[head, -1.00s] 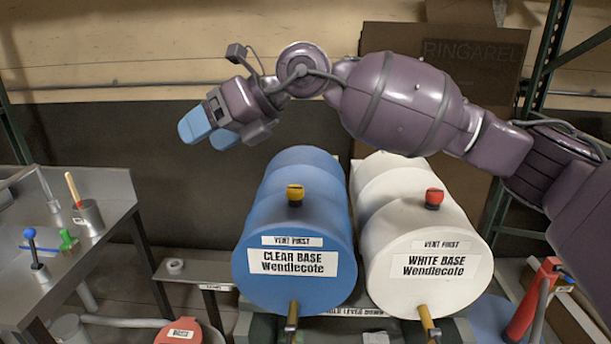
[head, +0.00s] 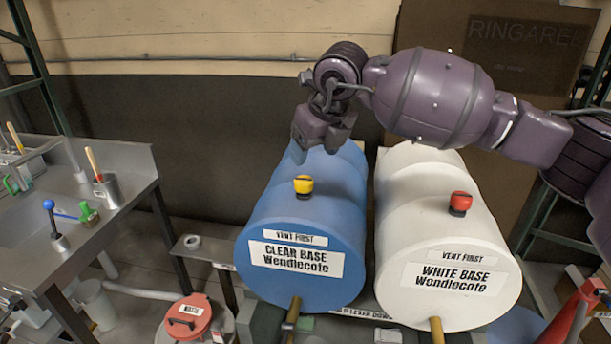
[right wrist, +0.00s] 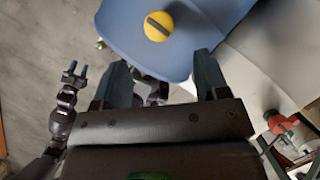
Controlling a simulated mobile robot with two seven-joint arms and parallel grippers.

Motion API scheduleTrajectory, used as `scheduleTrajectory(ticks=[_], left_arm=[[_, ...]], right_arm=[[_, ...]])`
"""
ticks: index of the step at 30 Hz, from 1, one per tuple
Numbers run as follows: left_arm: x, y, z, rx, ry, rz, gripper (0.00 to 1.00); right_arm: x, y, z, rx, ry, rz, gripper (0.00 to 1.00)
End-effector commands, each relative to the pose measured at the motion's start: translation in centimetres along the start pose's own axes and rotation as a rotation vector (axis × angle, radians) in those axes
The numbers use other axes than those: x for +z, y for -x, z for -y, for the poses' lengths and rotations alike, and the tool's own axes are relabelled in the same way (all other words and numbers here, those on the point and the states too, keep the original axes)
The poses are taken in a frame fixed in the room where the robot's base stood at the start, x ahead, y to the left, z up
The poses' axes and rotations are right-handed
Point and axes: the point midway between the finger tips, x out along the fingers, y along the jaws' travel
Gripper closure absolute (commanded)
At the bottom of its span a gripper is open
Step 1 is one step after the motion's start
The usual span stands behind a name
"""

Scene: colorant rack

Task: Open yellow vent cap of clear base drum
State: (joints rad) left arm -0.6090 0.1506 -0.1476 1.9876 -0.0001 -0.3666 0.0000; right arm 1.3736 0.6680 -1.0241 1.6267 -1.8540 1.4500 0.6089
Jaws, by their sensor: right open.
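The blue clear base drum (head: 330,215) lies on its side with the yellow vent cap (head: 303,186) seated on top. In the right wrist view the cap (right wrist: 158,26) is a yellow disc with a dark bar across it, on the blue drum (right wrist: 200,45). My right gripper (head: 299,152) is above the drum, behind the cap in the head view, fingers downward. In the right wrist view my right gripper (right wrist: 163,78) is open and empty, its fingers short of the cap. My left gripper (right wrist: 76,72) shows small at the left there, fingers apart and empty.
The white base drum (head: 430,230) with a red vent cap (head: 460,203) lies close on the right. Brass taps stick out below both drums. A steel sink bench (head: 100,215) stands left, and a red-lidded waste bin (head: 188,320) is in front.

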Motion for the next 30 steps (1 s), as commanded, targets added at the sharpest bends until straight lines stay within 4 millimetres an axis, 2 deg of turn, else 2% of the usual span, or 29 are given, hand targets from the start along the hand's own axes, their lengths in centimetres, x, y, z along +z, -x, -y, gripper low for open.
scheduleTrajectory(ticks=[9, 15, 21, 29, 30], left_arm=[[-0.8, 0.5, -0.3, 0.002, 0.009, 0.001, 0.57], [-1.0, 0.6, -0.3, 0.002, 0.011, 0.002, 0.57], [-0.9, 0.7, -0.3, 0.002, 0.011, 0.004, 0.57], [-0.9, 0.6, -0.3, 0.002, 0.011, 0.005, 0.57], [-0.9, 0.6, -0.3, 0.002, 0.011, 0.005, 0.57]], right_arm=[[0.0, -5.4, -0.1, 0.004, 0.001, -0.001, 0.32], [0.0, -7.8, -0.1, 0.004, 0.001, -0.001, 0.32], [0.0, -8.7, -0.1, 0.003, 0.002, 0.001, 0.32], [0.0, -8.8, -0.1, 0.003, 0.002, 0.001, 0.32], [0.0, -8.8, -0.1, 0.003, 0.002, 0.001, 0.39]])
